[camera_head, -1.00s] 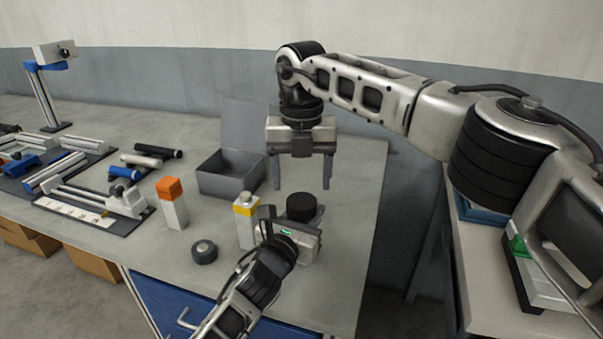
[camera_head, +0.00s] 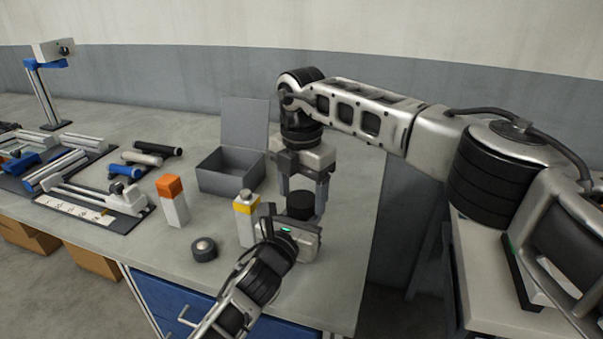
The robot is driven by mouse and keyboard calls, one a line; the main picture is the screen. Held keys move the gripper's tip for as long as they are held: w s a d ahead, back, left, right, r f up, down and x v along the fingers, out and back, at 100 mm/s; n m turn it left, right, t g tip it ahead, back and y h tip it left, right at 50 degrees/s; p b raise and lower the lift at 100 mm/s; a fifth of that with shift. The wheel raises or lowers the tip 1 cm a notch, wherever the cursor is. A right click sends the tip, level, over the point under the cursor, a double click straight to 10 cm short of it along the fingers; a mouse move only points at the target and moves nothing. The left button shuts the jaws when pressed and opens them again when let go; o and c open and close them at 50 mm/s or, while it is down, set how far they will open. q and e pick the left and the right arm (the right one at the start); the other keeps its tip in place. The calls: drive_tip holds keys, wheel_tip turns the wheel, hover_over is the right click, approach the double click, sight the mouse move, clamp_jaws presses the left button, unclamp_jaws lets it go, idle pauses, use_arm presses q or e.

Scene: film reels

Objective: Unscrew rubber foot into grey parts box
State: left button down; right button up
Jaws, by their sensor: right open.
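A black round rubber foot (camera_head: 300,205) sits upright just beyond my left gripper. My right gripper (camera_head: 302,206) points straight down, open, with one finger on each side of the foot; I cannot tell whether they touch it. My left gripper (camera_head: 292,236) is low in front of the foot, and its body hides its fingers and whatever carries the foot. The grey parts box (camera_head: 227,180) stands open behind and to the left, its lid raised at the back.
A white bottle with a yellow band (camera_head: 246,222) stands close left of my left gripper. Rods and rail fixtures (camera_head: 95,205) fill the left. The bench's right side is clear.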

drive_tip(key=shift+f, duration=0.55)
drive_tip(key=c, duration=1)
drive_tip(key=shift+o, duration=0.2)
drive_tip(key=n, duration=1)
drive_tip(key=o, duration=1.1)
drive_tip(key=shift+c, duration=0.2)
drive_tip(key=shift+r, duration=0.1)
